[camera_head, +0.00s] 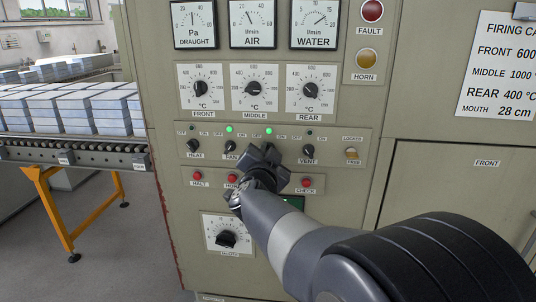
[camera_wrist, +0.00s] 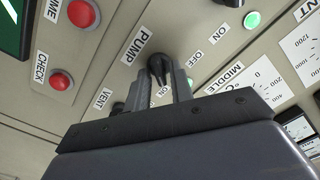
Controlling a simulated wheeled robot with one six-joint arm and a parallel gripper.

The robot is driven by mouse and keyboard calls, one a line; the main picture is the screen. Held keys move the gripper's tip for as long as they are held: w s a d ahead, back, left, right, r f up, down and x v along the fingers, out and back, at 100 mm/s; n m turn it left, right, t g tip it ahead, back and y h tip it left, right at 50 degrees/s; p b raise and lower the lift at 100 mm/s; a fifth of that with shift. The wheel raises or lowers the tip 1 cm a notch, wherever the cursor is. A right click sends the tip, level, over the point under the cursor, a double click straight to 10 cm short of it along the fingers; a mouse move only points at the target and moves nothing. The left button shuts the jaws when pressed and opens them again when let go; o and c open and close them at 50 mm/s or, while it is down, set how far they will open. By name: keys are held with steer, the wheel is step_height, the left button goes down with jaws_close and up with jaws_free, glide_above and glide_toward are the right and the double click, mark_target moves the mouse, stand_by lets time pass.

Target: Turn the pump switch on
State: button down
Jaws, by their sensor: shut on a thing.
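The pump switch (camera_wrist: 158,64) is a black rotary knob on the beige panel, beside the PUMP label, with OFF and ON marks near it. My gripper (camera_wrist: 161,88) has its two fingers on either side of the knob and is shut on it. In the head view my gripper (camera_head: 265,163) covers the knob, between the fan switch (camera_head: 230,147) and the vent switch (camera_head: 308,151). The lamp above the pump position (camera_head: 268,131) is lit green. I cannot tell exactly which mark the knob points to.
The heat switch (camera_head: 193,146) is at the row's left; the fan lamp (camera_head: 229,129) is also green. Red buttons (camera_head: 197,176) sit below, and temperature dials (camera_head: 254,89) above. A roller conveyor (camera_head: 80,154) carrying pale blocks stands at left. Floor shows below it.

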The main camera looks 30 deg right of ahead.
steer(key=c, duration=1.5)
jaws_free()
steer(key=v, duration=1)
steer(key=shift+s+a+p, duration=0.25)
steer(key=shift+s+p, duration=0.05)
steer(key=x, duration=1.1)
steer(key=shift+s, duration=0.1)
